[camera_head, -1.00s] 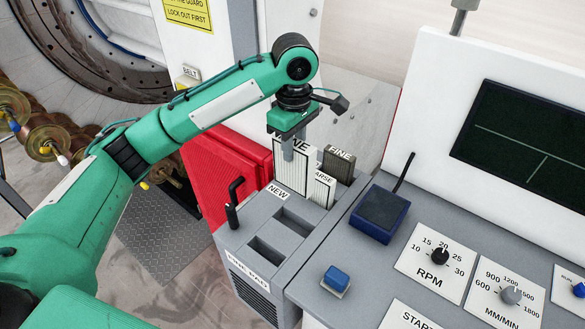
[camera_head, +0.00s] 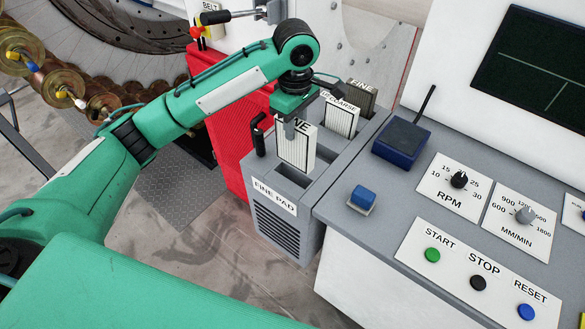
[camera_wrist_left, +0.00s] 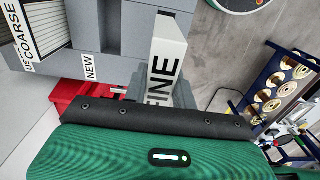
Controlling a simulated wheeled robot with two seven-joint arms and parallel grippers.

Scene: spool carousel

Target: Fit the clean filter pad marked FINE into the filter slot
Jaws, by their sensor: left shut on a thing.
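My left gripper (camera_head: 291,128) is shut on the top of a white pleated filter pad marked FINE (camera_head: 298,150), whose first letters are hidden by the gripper. In the left wrist view the pad (camera_wrist_left: 168,50) stands out from the jaws, its FINE label readable. The pad is upright over the grey housing labelled FINE PAD (camera_head: 275,197). A dark slot opening (camera_head: 291,180) shows just in front of the pad's lower edge. I cannot tell whether that edge is above the housing or inside an opening. My right gripper is not in view.
A white COARSE pad (camera_head: 341,120) and a darker, greyish FINE pad (camera_head: 362,98) stand in the housing behind. A black handle (camera_head: 258,135) rises at its left. A blue box with an antenna (camera_head: 401,141) and the control panel lie right.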

